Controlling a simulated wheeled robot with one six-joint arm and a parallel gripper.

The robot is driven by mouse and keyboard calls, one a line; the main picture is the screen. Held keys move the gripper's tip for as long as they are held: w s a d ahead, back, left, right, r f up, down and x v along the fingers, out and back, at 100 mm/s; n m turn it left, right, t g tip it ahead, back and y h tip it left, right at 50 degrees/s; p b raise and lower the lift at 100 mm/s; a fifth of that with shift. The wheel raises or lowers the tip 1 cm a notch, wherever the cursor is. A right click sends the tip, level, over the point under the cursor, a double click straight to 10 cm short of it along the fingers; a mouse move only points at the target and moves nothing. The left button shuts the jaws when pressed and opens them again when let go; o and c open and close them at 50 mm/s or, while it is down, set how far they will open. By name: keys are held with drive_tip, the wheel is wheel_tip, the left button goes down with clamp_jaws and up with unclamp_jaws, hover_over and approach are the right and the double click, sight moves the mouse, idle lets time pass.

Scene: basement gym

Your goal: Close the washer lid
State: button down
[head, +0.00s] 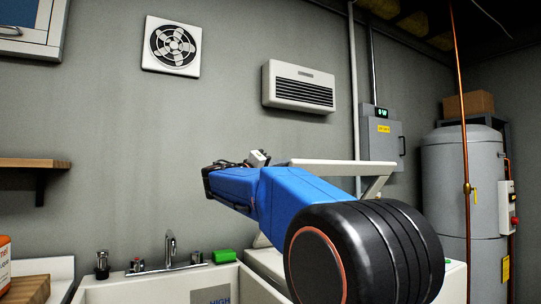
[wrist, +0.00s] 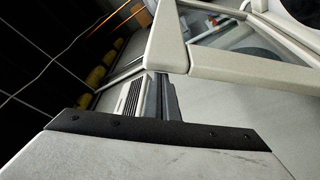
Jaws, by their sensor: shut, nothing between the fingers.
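The washer lid (head: 335,169) is a pale frame, raised open behind my blue arm in the head view. Its glazed frame also shows large at the upper right of the wrist view (wrist: 225,66). The washer's white body (head: 264,260) stands right of the sink, mostly hidden by my arm. My gripper (wrist: 161,78) has dark grey fingers shut together with nothing between them. In the wrist view its tips lie beside the lid's near corner; I cannot tell whether they touch. The head view does not show the fingers clearly.
A sink with a faucet (head: 170,250) and green sponge (head: 224,256) is at lower left. A wall shelf (head: 35,163) is at left. A wall heater (head: 299,87) hangs above the lid. A grey tank (head: 446,200) and copper pipe (head: 462,110) stand at right.

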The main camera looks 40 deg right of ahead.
drive_tip(key=s+a+f+m+g, duration=0.1)
drive_tip(key=s+f+m, duration=0.2)
drive_tip(key=s+f, duration=0.4)
drive_tip(key=s+a+f+m+g+h, duration=0.1)
drive_tip(key=s+f+m, duration=0.3)
drive_tip(key=f, duration=1.2)
drive_tip(key=shift+s+a+f+g, duration=0.25)
drive_tip(key=shift+s+a, duration=0.55)
drive_tip(key=shift+s, duration=1.35)
drive_tip(key=shift+r, duration=0.15)
wheel_tip(320, 180, up, 4)
drive_tip(key=w+v, duration=0.1)
drive_tip(key=v, duration=0.9)
drive_tip(key=shift+w+f, duration=0.2)
drive_tip(key=shift+f, duration=0.05)
